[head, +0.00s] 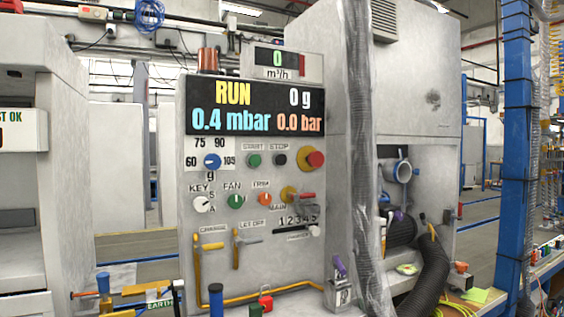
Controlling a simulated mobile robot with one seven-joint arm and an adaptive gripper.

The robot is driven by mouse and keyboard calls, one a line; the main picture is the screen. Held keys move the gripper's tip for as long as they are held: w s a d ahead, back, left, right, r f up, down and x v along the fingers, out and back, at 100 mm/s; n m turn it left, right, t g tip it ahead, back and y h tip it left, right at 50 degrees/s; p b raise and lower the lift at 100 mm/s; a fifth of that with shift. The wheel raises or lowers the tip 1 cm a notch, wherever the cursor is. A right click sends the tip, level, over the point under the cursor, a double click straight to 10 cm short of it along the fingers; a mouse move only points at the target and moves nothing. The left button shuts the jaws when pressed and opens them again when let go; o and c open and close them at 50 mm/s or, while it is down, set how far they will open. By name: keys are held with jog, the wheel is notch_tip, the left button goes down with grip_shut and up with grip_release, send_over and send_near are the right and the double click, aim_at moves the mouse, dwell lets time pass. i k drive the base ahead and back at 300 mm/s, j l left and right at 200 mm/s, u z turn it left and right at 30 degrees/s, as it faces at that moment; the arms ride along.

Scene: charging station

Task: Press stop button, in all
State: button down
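The stop button (280,159) is a small dark round button under the label STOP, on the upright grey control panel (190,165) in the head view. The green start button (254,160) is just left of it, under START. A large red mushroom button (315,159) on a yellow base is just right of it. The display (254,107) above reads RUN, 0 g, 0.4 mbar and 0.0 bar. Nothing covers the stop button. My gripper is not in view.
A grey vertical hose (358,130) runs right of the panel. A blue post (516,140) stands at right. A grey cabinet (60,170) stands at left.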

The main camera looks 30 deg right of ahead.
aim_at(281, 160)
jog(key=i+l+z, duration=0.35)
jog(key=l, duration=0.3)
jog(key=i+l+z, duration=0.35)
jog(key=l, duration=0.3)
jog(key=i+l+z, duration=0.35)
jog(key=i+l, duration=0.1)
jog(key=i, duration=0.05)
